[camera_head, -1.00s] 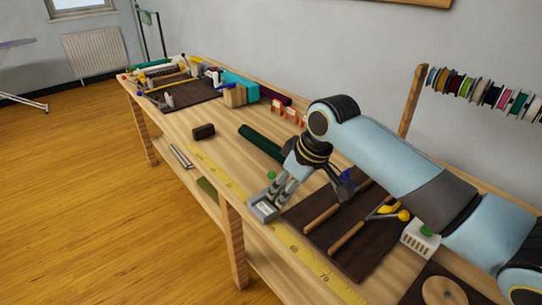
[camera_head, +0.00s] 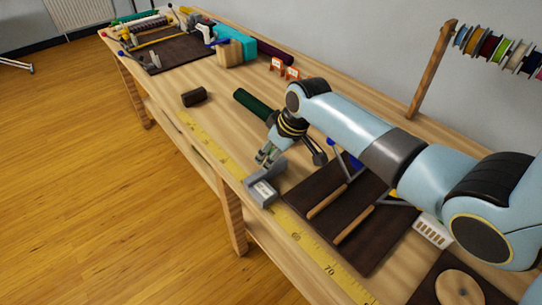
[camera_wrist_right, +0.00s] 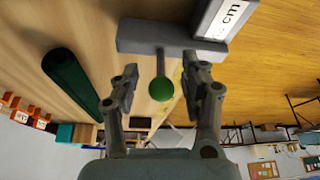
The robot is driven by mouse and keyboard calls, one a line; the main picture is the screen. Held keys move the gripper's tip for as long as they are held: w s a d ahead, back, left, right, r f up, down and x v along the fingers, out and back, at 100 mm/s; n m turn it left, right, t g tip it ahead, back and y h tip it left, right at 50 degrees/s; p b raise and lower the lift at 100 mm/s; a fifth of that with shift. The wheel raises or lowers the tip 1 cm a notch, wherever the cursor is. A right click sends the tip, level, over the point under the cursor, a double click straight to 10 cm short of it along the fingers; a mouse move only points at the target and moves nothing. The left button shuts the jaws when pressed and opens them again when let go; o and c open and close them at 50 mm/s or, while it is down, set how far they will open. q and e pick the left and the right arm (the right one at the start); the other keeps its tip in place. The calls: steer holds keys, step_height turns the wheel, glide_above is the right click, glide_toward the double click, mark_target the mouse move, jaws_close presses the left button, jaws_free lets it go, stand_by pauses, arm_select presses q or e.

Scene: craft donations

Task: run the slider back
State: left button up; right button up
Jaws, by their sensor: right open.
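The slider (camera_head: 262,192) is a grey block with a white label, sitting on the yellow measuring strip (camera_head: 213,152) along the bench's front edge. In the right wrist view the slider (camera_wrist_right: 165,36) shows its label reading "cm", and a short stem leads to a green ball knob (camera_wrist_right: 161,90). My right gripper (camera_head: 266,158) is just behind the slider, fingers pointing down. In the right wrist view its open fingers (camera_wrist_right: 160,78) stand either side of the knob, with gaps on both sides. The fingers mostly hide the knob in the head view. My left gripper is out of view.
A dark mat (camera_head: 362,235) with wooden-handled tools lies right of the slider. A dark green roll (camera_head: 256,104) lies behind my gripper, and a dark brown block (camera_head: 194,96) lies further left. The strip left of the slider looks clear.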

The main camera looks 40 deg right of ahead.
steer(key=shift+w+a+f, duration=0.1)
steer(key=shift+w+f, duration=0.1)
steer(key=shift+f, duration=0.35)
jaws_close()
